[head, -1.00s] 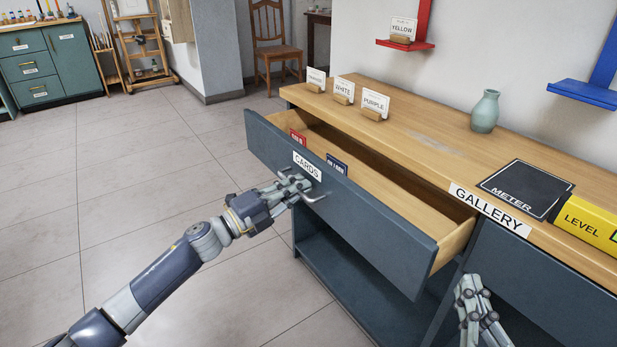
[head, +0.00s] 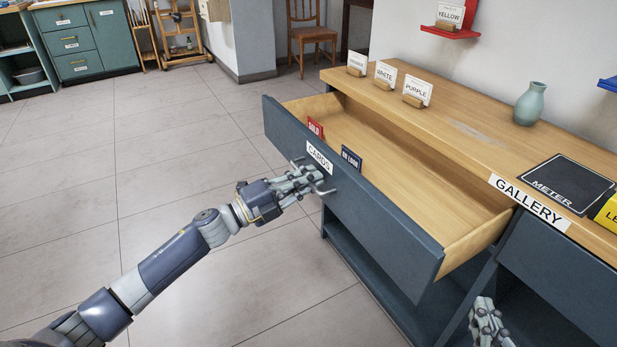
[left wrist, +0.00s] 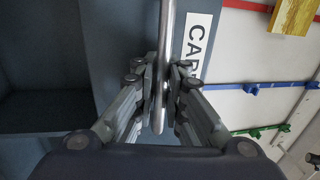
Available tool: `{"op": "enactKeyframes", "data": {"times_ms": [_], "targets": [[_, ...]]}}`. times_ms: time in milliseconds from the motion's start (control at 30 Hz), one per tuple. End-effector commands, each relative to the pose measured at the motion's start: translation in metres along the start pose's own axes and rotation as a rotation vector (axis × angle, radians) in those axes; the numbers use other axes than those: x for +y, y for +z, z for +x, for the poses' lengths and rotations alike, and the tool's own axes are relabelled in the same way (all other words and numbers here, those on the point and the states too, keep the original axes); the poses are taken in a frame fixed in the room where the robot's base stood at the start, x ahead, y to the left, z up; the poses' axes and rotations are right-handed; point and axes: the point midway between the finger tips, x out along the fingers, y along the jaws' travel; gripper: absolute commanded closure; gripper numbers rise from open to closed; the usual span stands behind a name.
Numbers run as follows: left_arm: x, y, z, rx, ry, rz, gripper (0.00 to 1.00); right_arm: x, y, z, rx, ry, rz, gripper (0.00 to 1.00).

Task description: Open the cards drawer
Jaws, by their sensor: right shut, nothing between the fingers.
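The cards drawer (head: 390,228) has a dark blue-grey front and a wooden inside. It stands well out from the wooden-topped cabinet (head: 462,122). Its white CARDS label (head: 320,157) is on the front, and part of it shows in the left wrist view (left wrist: 198,45). My left gripper (head: 318,180) is at the metal handle below the label. In the left wrist view the handle bar (left wrist: 166,35) runs between its fingers, which are closed around it. My right gripper (head: 484,308) is shut and empty, low in front of the cabinet at the right.
A red SOLD card (head: 316,127) and a blue card (head: 351,159) stand in the drawer. Card stands, a green vase (head: 530,103) and a black METER pad (head: 567,184) are on the cabinet top. Open tiled floor (head: 160,150) lies at left.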

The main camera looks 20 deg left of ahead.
Motion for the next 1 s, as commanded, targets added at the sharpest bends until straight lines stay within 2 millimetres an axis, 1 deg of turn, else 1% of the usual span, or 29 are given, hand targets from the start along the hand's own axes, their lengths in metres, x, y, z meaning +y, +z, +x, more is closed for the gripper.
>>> {"op": "enactKeyframes", "data": {"times_ms": [333, 467, 567, 900, 1000], "targets": [[0.000, 0.000, -0.001, 0.000, 0.000, 0.000, 0.83, -0.001, -0.001, 0.000, 0.003, -0.002, 0.000, 1.00], [0.001, 0.000, -0.010, -0.001, 0.002, -0.001, 0.83, -0.001, -0.001, 0.000, 0.003, -0.002, 0.000, 1.00], [0.002, 0.001, -0.024, -0.002, 0.004, 0.000, 0.83, -0.001, -0.001, 0.000, 0.003, -0.001, 0.000, 1.00], [0.002, 0.000, -0.087, -0.002, 0.005, -0.003, 0.83, 0.000, -0.001, 0.000, 0.002, -0.001, 0.000, 1.00], [0.002, 0.000, -0.101, -0.001, 0.003, -0.002, 0.83, 0.000, -0.001, 0.000, 0.002, -0.001, 0.000, 1.00]]}}
